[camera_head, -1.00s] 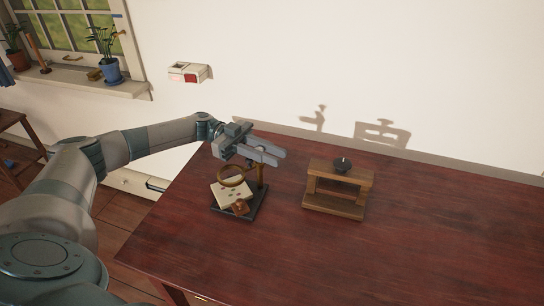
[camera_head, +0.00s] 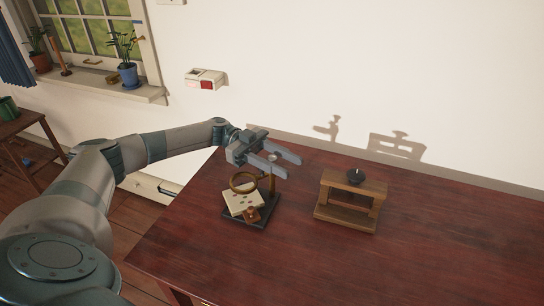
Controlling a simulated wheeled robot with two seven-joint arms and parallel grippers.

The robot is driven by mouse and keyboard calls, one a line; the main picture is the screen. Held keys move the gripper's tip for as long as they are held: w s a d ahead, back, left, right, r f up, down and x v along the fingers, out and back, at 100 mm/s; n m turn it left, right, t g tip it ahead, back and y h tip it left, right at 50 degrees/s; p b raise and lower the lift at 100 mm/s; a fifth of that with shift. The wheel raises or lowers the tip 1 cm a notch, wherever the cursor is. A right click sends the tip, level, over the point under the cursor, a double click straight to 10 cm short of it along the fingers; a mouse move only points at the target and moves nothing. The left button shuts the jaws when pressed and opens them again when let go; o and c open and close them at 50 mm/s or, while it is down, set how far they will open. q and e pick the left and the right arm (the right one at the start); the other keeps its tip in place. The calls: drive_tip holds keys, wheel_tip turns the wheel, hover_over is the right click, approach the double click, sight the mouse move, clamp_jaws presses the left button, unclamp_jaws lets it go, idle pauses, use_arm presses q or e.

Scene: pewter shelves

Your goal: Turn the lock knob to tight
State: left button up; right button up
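A magnifier stand with a dark base (camera_head: 265,216) is on the red-brown table. It carries a brass-rimmed magnifying ring (camera_head: 243,182) over a pale spotted card (camera_head: 242,202), and an upright post (camera_head: 272,184). A small round knob (camera_head: 273,157) shows at the top of the post, between the fingers of my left gripper (camera_head: 288,167). The fingers are parallel and apart, pointing right. I cannot tell whether they touch the knob, and no tight marking is readable. My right gripper is not in view.
The table (camera_head: 440,240) is clear at right and in front. The white wall (camera_head: 350,70) rises behind it.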

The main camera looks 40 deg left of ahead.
sight(268, 156)
use_arm(q)
drive_tip(key=a+b, duration=0.1)
drive_tip(key=a, duration=0.2)
drive_tip(key=shift+f, duration=0.1)
drive_tip(key=a+b, duration=0.4)
drive_tip(key=a, duration=1)
drive_tip(key=shift+w+a, duration=0.15)
drive_tip(key=shift+w, duration=0.15)
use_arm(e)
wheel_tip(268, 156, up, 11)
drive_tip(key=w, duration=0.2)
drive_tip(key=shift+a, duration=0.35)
use_arm(q)
drive_tip(key=shift+r, duration=0.2)
